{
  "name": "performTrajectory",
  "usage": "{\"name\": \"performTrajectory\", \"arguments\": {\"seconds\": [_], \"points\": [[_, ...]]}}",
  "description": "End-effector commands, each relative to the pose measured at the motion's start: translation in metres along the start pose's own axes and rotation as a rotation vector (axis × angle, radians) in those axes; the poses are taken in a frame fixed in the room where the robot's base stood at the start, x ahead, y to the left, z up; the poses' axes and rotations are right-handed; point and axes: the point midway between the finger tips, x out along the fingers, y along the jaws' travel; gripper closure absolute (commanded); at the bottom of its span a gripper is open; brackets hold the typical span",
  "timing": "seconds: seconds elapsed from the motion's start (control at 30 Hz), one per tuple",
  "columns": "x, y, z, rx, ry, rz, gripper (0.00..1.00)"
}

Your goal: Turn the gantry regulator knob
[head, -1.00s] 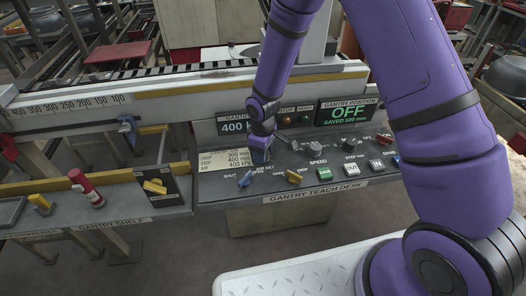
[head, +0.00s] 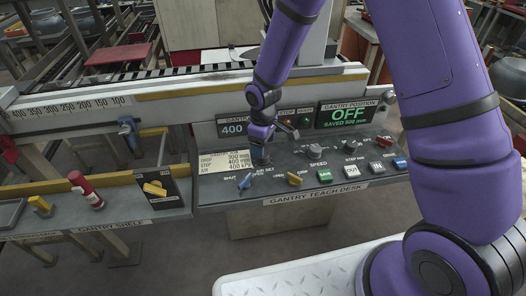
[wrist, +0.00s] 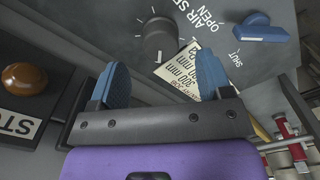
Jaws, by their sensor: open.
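The gantry regulator knob, a dark round knob (wrist: 158,42) beside the "AIR SET" lettering, shows in the wrist view on the grey gantry teach desk (head: 340,196). A pale line marks its skirt. My gripper (wrist: 162,78) is open, its two blue fingertips spread to the left and right of the knob's line. The knob sits ahead of the gap, and I cannot tell whether either finger touches it. In the head view my gripper (head: 260,150) points down over the left part of the desk and mostly hides the knob.
A blue shut/open lever (wrist: 262,30) is close right of the knob; it also shows in the head view (head: 245,183). An orange lever (head: 294,179), several buttons and a speed knob (head: 315,151) lie to the right. An amber lamp (wrist: 24,78) stands on the panel behind.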

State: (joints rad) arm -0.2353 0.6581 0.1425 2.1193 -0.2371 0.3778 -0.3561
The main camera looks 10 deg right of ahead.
Motion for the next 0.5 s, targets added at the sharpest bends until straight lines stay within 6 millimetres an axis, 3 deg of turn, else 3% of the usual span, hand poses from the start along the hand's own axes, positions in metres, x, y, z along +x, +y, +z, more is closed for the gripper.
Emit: {"name": "performTrajectory", "arguments": {"seconds": [0.23,0.5], "points": [[-0.043,0.0,0.0,0.0,0.002,0.002,0.28],[-0.062,0.0,0.0,0.0,0.0,0.0,0.28]]}}
